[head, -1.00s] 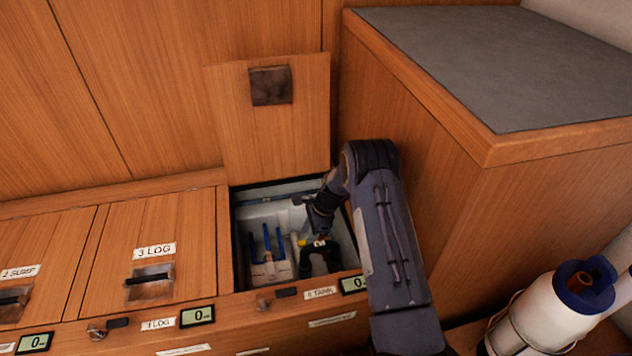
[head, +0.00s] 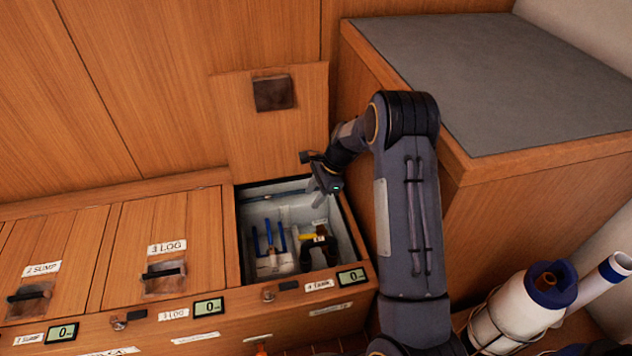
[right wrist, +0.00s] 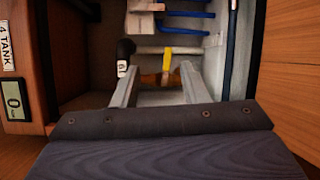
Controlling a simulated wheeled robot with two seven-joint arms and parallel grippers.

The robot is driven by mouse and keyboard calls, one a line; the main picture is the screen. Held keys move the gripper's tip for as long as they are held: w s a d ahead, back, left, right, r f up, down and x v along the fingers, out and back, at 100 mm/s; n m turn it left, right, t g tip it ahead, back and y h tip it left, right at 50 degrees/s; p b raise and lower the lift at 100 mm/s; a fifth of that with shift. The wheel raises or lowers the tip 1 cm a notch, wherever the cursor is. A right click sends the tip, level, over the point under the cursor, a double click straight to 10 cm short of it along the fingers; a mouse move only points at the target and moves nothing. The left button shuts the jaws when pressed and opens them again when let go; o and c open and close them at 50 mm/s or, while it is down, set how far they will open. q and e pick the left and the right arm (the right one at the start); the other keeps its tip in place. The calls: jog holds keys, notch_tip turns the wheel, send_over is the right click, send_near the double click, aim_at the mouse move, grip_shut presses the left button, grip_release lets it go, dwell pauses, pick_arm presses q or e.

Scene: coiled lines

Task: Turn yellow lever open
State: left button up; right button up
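The yellow lever (head: 307,237) is inside the open compartment, by a black bent hose (head: 322,250). In the right wrist view the lever (right wrist: 167,62) lies across a pale pipe (right wrist: 150,50), roughly at a right angle to it, with brassy parts beside it. My right gripper (head: 322,190) is above the compartment's back right part, over the lever and apart from it. In the right wrist view its two fingers (right wrist: 160,70) are spread, and the lever shows in the gap between them with nothing gripped. My left gripper is not in view.
The compartment's pale walls (head: 345,222) and wooden rim are close around. Blue-handled parts (head: 268,238) stand left of the lever. The raised wooden lid (head: 268,140) is behind. A grey-topped cabinet (head: 500,75) is at right, a white bottle (head: 515,310) at lower right.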

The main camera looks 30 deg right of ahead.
notch_tip(320, 180, up, 6)
jog(key=s+n+p, duration=0.1)
jog(key=s, duration=0.1)
jog(key=shift+a+p, duration=0.3)
jog(key=shift+a, duration=0.1)
jog(key=shift+f, duration=0.1)
